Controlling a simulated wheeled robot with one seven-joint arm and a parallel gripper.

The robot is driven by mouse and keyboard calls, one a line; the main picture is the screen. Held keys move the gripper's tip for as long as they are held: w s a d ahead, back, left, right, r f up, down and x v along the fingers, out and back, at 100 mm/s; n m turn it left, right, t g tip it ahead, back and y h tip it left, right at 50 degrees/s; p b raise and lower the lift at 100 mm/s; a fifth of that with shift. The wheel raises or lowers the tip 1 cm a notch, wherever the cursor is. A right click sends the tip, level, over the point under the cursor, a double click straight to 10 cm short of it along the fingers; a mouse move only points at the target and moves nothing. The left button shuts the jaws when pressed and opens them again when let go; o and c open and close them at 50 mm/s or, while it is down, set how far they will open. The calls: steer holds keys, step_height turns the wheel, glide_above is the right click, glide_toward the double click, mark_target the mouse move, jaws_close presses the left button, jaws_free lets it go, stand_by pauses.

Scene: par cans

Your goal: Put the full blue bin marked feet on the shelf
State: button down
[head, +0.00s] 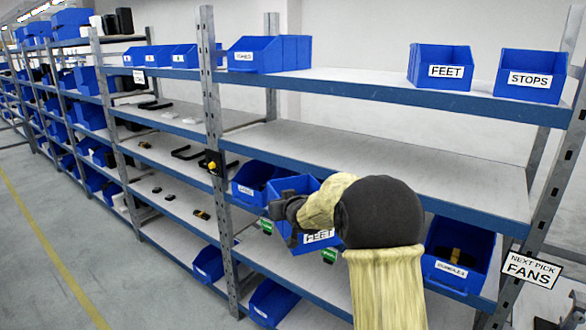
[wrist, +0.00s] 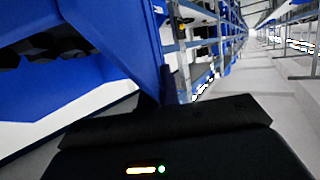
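A blue bin marked FEET (head: 290,238) is at the front of the lower-middle shelf in the head view, overlapping that shelf's front edge. My gripper (head: 287,214) is at its left side wall and appears shut on that wall. My arm hides the bin's right part, and its contents are not clear. In the wrist view a blue bin wall (wrist: 115,45) rises close beside my gripper, with dark items at far left. Another blue bin marked FEET (head: 441,55) stands on the top shelf (head: 350,82), left of the STOPS bin (head: 531,75).
The top shelf has a wide bare stretch between the left bins (head: 268,54) and the FEET bin. The shelf below (head: 400,155) is empty. A bin with dark and yellow items (head: 458,255) sits lower right.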

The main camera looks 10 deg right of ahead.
steer(key=s+a+f, duration=0.1)
steer(key=s+f, duration=0.1)
steer(key=f, duration=0.8)
steer(key=s+a+f, duration=0.1)
steer(key=s+f, duration=0.2)
steer(key=f, duration=0.8)
steer(key=s+d+f+m+h, duration=0.1)
steer(key=s+d+f+h, duration=0.1)
steer(key=s+f, duration=1)
steer(key=s, duration=0.3)
steer(key=shift+f+m, duration=0.3)
steer(key=shift+f, duration=0.1)
steer(key=shift+w, duration=0.15)
